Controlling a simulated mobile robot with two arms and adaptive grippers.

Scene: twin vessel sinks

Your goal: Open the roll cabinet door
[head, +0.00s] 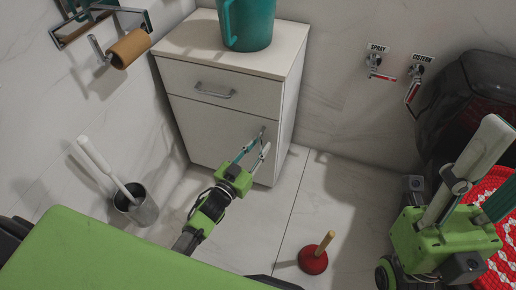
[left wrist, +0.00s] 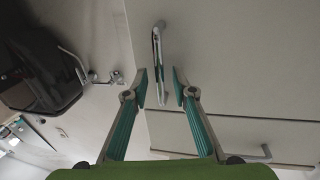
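The white roll cabinet (head: 223,125) stands against the back wall, with a drawer above and a door (head: 215,140) below. The door looks shut. Its vertical bar handle (head: 262,134) is near the door's right edge. My left gripper (head: 262,146) is at this handle, with its fingers apart. In the left wrist view the door handle (left wrist: 158,60) lies in the gap between the two open fingertips (left wrist: 161,88). Neither finger is clearly pressed on it. My right gripper (head: 494,160) is at the right edge of the head view, partly cut off, away from the cabinet, its fingers apart.
A teal pitcher (head: 246,22) stands on the cabinet top. The drawer has its own handle (head: 215,91). A red plunger (head: 314,258) stands on the floor right of the cabinet. A toilet brush holder (head: 137,205) is at left. A dark bin-like object (head: 478,95) is at right.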

